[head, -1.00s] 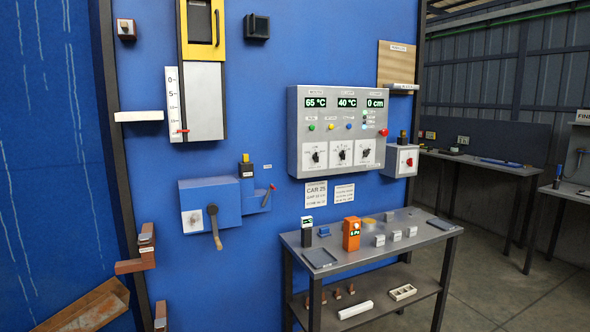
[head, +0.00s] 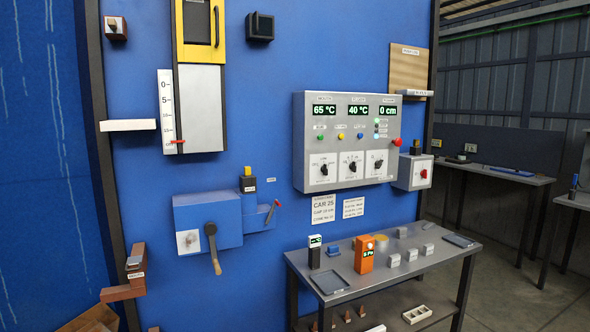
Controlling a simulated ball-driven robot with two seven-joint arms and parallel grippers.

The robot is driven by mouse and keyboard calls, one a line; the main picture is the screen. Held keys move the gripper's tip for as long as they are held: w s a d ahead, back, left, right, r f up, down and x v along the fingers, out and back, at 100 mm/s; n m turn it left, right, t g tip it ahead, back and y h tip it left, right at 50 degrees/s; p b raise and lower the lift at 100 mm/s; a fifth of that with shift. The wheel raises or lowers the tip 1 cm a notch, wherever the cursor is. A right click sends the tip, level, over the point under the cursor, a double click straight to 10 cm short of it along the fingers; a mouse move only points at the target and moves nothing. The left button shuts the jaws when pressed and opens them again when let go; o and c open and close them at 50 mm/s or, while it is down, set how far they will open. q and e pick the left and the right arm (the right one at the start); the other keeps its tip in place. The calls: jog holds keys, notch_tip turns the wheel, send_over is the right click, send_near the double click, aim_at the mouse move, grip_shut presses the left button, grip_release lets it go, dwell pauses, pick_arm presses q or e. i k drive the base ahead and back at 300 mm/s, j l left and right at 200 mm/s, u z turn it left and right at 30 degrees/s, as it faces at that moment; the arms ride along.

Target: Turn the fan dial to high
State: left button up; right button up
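A grey control panel (head: 347,112) is fixed to the blue wall right of centre in the head view. Its three displays read 65 °C, 40 °C and 0 cm. Below the green, yellow and blue buttons sit three white-plated black dials: a left dial (head: 323,169), a middle dial (head: 352,166) and a right dial (head: 378,163). Their labels are too small to read, so I cannot tell which is the fan dial or its setting. A red button (head: 396,142) is at the panel's right edge. Neither of my grippers is in view.
A metal table (head: 436,256) below the panel holds an orange meter (head: 364,254), a dark meter (head: 315,252) and small white blocks. A blue box with a lever (head: 213,250) projects from the wall at left. A grey switch box (head: 412,172) adjoins the panel. Floor is open at right.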

aim_at(323, 168)
jog(key=i+l+u, duration=0.3)
jog(key=u, duration=0.2)
jog(key=i+l+u, duration=0.5)
jog(key=k+j, duration=0.1)
